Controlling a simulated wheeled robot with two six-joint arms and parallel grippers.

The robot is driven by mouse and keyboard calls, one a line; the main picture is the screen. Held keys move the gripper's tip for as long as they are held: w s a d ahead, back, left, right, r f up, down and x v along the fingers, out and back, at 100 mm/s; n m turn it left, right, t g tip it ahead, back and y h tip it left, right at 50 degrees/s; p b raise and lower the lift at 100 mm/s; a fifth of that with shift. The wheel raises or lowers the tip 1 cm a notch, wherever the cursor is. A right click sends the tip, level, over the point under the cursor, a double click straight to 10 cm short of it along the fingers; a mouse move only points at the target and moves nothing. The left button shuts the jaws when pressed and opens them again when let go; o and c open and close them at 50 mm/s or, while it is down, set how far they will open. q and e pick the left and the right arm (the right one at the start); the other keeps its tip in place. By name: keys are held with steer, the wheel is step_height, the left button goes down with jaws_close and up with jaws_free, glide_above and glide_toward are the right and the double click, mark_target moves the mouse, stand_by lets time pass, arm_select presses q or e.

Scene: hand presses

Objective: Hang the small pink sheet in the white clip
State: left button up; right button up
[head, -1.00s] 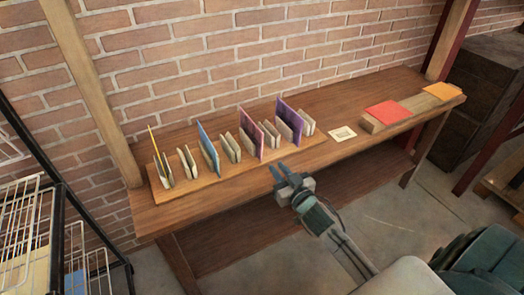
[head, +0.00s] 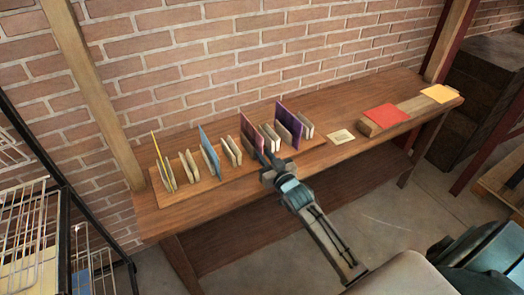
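A row of pale clips, or hand presses, stands on a wooden board (head: 215,186) on the table. A mauve-pink sheet (head: 251,126) stands upright among them, right of the middle; it is the pinkest standing sheet. I cannot tell which pale clip is the white one; one pale clip (head: 232,149) stands left of the pink sheet, another (head: 268,135) right of it. My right gripper (head: 268,160) is at the board's front edge, by the lower front corner of the pink sheet. Its two fingers look apart, and contact is unclear. My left gripper is out of view.
A blue sheet (head: 209,150), a purple sheet (head: 289,119) and a yellow-edged sheet (head: 157,148) also stand on the board. A small cream card (head: 341,137) lies flat on the table. A red sheet (head: 387,115) and a yellow sheet (head: 439,93) lie on a wooden block at right.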

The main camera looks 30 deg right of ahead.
steer(key=shift+w, duration=0.5)
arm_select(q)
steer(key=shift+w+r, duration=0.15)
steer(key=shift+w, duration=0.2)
arm_select(e)
steer(key=shift+w, duration=0.35)
steer(key=shift+c, duration=0.5)
